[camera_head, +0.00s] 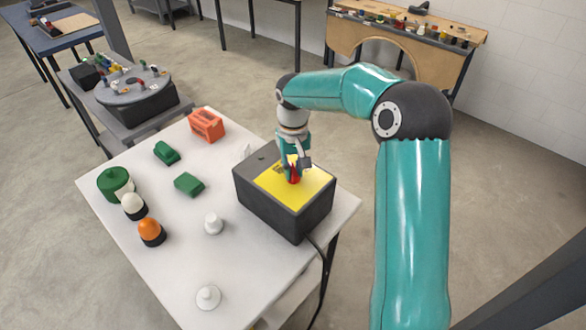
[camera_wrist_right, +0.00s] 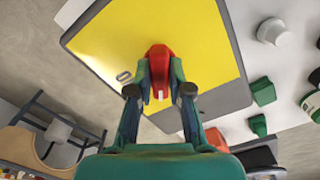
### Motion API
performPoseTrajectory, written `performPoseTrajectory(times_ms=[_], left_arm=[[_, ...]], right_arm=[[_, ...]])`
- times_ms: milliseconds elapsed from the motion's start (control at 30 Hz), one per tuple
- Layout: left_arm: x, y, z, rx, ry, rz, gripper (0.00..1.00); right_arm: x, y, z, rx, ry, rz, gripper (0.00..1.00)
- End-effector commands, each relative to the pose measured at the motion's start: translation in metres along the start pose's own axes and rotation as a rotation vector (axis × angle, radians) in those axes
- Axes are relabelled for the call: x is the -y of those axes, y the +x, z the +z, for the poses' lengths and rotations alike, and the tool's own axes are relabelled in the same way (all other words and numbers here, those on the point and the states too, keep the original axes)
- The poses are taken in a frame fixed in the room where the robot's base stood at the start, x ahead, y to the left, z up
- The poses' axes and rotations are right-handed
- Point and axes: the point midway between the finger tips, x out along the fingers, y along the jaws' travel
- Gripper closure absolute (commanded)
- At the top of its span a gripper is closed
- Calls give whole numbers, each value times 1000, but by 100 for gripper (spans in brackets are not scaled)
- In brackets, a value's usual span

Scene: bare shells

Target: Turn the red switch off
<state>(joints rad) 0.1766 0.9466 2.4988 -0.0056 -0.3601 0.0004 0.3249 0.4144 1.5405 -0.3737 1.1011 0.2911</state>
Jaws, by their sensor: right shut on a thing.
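The red switch (camera_head: 293,174) stands on the yellow top plate (camera_head: 316,186) of a dark grey box (camera_head: 282,213), which sits on the white table. My right gripper (camera_head: 291,168) comes down on it from above. In the right wrist view the red switch (camera_wrist_right: 158,62) lies between the two fingertips of my right gripper (camera_wrist_right: 159,80), which are shut on it. A white mark shows on the switch's near side. A small printed mark (camera_wrist_right: 124,76) shows on the yellow plate beside it. My left gripper is not in view.
On the white table (camera_head: 180,245) lie green blocks (camera_head: 188,184), an orange-red block (camera_head: 206,125), an orange dome (camera_head: 151,230) and white knobs (camera_head: 213,222). A cable (camera_head: 319,250) runs off the box. A round grey turntable (camera_head: 133,86) stands behind left.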

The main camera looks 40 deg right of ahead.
Motion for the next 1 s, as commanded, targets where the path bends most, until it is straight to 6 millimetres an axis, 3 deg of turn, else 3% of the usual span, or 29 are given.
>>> performPoseTrajectory(times_ms=[500,1000], left_arm=[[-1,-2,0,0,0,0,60],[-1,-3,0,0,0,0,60]], right_arm=[[1,-2,-1,-7,-447,-2,100],[2,-2,-2,-8,-616,-1,100]])
